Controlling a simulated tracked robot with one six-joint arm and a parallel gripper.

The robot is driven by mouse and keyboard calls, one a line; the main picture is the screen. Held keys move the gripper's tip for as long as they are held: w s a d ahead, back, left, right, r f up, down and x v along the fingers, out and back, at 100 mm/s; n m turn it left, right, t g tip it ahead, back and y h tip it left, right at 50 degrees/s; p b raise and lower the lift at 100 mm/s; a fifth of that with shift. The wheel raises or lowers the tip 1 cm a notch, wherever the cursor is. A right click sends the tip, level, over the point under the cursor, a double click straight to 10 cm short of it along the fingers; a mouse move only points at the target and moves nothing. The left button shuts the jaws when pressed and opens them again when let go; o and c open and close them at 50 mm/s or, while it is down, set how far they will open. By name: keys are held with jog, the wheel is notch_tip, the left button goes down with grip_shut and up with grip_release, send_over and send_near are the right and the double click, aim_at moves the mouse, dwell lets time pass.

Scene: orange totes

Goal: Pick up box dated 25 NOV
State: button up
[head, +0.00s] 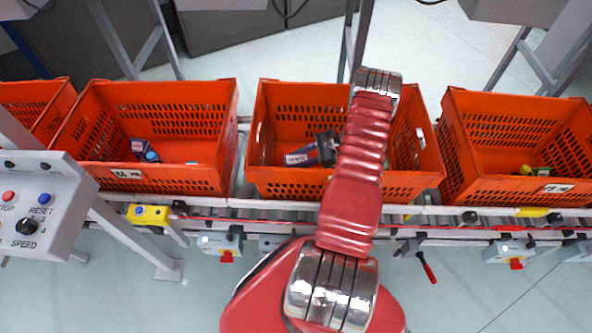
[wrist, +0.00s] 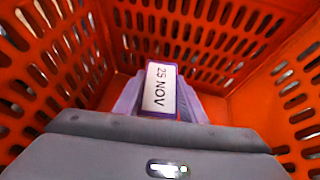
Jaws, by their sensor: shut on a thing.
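The box dated 25 NOV (wrist: 160,88) shows in the wrist view as a small purple-edged box with a white label, standing between the fingers of my gripper (wrist: 160,105). The fingers are shut on it, inside an orange tote (wrist: 200,30). In the head view the box (head: 300,157) appears in the middle orange tote (head: 345,187), its pale label facing the camera. My gripper (head: 325,148) reaches down beside it from the right, partly hidden by my red arm. The lower part of the box is hidden in the wrist view.
Other orange totes stand left (head: 150,178) and right (head: 520,188) on the conveyor (head: 440,212), with small items inside. A control panel (head: 38,205) with buttons stands at the left. The tote's walls surround my gripper closely. My arm hides part of the middle tote.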

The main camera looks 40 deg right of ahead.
grip_shut()
jog(key=shift+r, duration=0.1)
jog(key=shift+r, duration=4.95)
